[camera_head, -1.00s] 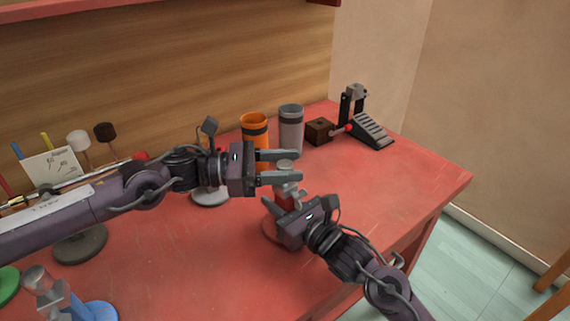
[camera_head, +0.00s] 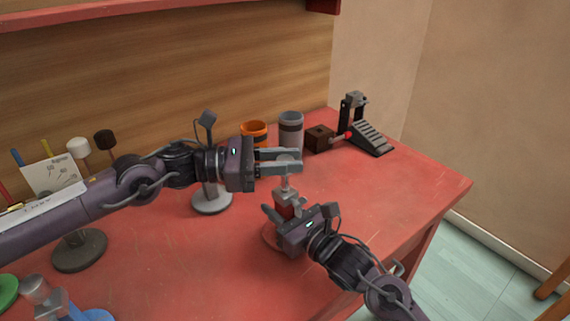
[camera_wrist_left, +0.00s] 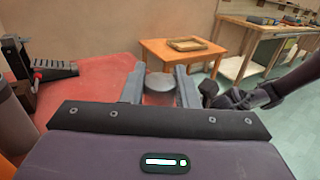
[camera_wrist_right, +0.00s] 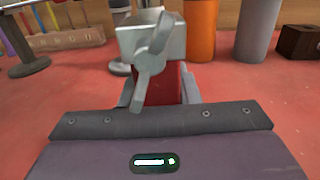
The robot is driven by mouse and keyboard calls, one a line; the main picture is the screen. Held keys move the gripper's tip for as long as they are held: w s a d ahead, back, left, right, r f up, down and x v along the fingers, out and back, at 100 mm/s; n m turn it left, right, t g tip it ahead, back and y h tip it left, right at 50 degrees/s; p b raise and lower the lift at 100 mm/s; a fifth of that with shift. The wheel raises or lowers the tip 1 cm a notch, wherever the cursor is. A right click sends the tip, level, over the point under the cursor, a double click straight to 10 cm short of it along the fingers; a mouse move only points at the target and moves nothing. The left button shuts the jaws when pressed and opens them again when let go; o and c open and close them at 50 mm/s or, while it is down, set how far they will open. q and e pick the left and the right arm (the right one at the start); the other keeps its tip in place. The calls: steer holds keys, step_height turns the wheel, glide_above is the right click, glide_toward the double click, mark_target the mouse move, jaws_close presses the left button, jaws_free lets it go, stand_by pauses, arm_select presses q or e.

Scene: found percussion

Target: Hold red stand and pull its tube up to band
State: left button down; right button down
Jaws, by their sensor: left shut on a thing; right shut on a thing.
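The red stand has a round red base (camera_head: 271,237) and a red column (camera_head: 285,207), upright near the table's front edge. A grey clamp with a lever (camera_wrist_right: 152,60) sits atop the column in the right wrist view. A grey tube (camera_head: 287,183) rises from it to a wider grey top (camera_wrist_left: 160,82). My left gripper (camera_head: 298,161) is shut on the tube's top from the left. My right gripper (camera_head: 277,212) is shut on the red column (camera_wrist_right: 165,85) below the clamp. I cannot make out a band on the tube.
Behind stand an orange cup (camera_head: 254,129), a grey cup (camera_head: 291,125), a brown block (camera_head: 319,138) and a pedal (camera_head: 368,138). A grey-based stand (camera_head: 212,200) is left of the red stand, under my left arm. The table's right part is clear.

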arm_select(q)
steer(key=c, duration=1.1)
jaws_free()
steer(key=shift+a, duration=0.1)
steer(key=a, duration=0.8)
steer(key=s+a, duration=0.1)
steer(key=a, duration=0.2)
steer(key=shift+a, duration=0.4)
arm_select(e)
steer(key=c, duration=1)
jaws_free()
steer(key=shift+s, duration=0.1)
